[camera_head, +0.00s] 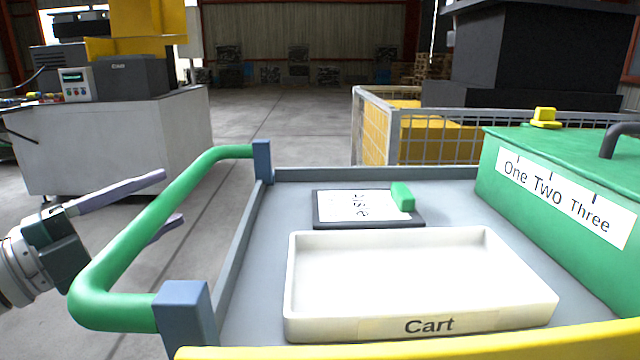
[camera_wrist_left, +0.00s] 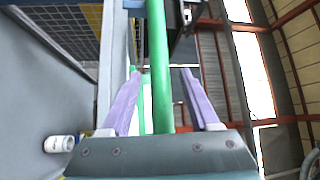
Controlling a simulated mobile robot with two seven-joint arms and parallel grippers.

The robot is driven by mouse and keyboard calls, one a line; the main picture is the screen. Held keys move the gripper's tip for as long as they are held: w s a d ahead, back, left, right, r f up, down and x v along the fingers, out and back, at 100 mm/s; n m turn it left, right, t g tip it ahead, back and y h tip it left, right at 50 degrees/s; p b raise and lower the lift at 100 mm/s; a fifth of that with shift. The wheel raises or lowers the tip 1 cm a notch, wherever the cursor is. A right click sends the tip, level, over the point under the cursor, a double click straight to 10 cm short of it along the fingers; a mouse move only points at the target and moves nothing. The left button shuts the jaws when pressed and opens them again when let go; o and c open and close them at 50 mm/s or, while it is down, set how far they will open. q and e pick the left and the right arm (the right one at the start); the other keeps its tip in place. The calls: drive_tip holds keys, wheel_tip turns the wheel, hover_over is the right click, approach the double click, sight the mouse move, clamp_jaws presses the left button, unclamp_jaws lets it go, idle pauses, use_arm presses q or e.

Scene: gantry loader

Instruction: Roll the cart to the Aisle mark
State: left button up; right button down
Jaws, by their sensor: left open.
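The cart (camera_head: 258,230) is a grey-blue deck on the right, with a green tube handle (camera_head: 140,225) on blue posts at its left side. A white tray (camera_head: 420,275) labelled "Cart" sits on it. My left gripper (camera_head: 174,195) is open at the handle, coming from the left. One finger shows above the bar and the other emerges beyond and below it. In the left wrist view the green bar (camera_wrist_left: 158,60) runs between the two spread fingers, with gaps on both sides. My right gripper is not in view. I see no Aisle mark.
A green box (camera_head: 560,190) labelled "One Two Three" stands at the cart's right, near a small board (camera_head: 325,205) with a green block (camera_head: 402,196). A mesh fence (camera_head: 440,140) stands behind. A grey machine bench (camera_head: 120,140) is at left. The floor (camera_head: 280,120) beyond is open.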

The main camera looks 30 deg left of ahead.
use_arm(q)
drive_tip(key=v, duration=0.7)
drive_tip(key=shift+s, duration=0.2)
